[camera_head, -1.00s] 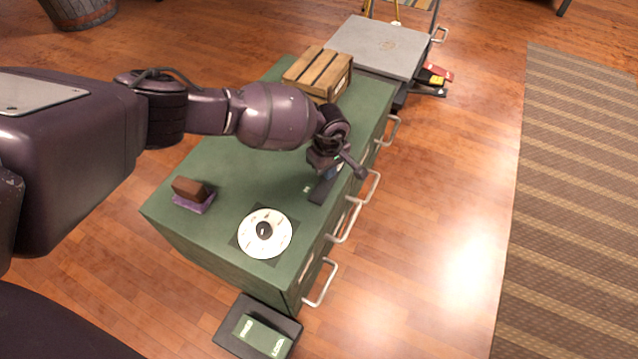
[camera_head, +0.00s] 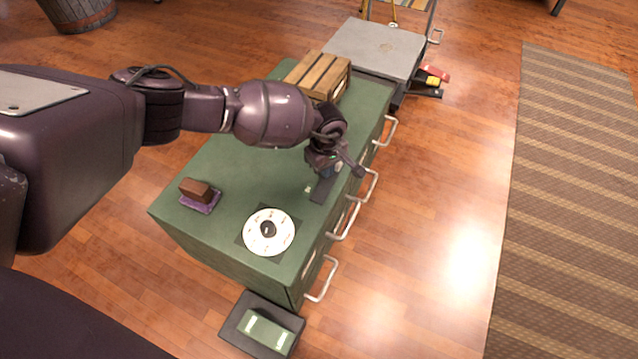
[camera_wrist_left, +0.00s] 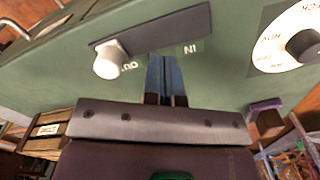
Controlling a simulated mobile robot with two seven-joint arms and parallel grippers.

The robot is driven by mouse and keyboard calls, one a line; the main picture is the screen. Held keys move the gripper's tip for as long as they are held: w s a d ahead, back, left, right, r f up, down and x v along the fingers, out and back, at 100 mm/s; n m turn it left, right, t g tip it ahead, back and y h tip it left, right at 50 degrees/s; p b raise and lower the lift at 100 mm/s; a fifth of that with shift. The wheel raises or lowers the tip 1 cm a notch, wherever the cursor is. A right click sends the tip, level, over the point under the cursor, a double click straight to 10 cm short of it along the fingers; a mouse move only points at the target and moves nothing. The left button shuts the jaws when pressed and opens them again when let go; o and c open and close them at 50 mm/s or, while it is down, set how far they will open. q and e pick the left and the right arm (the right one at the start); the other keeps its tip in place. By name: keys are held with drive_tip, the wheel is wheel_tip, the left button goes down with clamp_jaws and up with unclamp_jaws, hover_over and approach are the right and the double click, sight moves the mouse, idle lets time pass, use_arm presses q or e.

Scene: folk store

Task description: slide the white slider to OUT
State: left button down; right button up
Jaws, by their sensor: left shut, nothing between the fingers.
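The dark slider track (camera_wrist_left: 160,32) lies on the green cabinet top, with a white knob (camera_wrist_left: 108,62) at its left end in the left wrist view. The OUT label (camera_wrist_left: 128,67) is right beside the knob, and the IN label (camera_wrist_left: 190,49) is near the track's other end. My left gripper (camera_wrist_left: 166,62) is shut and empty, its fingertips at the track's edge between the two labels, apart from the knob. In the head view the track (camera_head: 322,189) is partly hidden by my left gripper (camera_head: 332,172). My right gripper is not in view.
A white dial (camera_head: 284,232), a brown block on a purple base (camera_head: 200,198) and a wooden crate (camera_head: 318,75) are on the cabinet (camera_head: 235,190). Handles (camera_head: 345,222) stick out along its right side. Open floor lies to the right.

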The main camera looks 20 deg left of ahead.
use_arm(q)
drive_tip(key=shift+r+p, duration=1.35)
drive_tip(key=shift+r, duration=1.5)
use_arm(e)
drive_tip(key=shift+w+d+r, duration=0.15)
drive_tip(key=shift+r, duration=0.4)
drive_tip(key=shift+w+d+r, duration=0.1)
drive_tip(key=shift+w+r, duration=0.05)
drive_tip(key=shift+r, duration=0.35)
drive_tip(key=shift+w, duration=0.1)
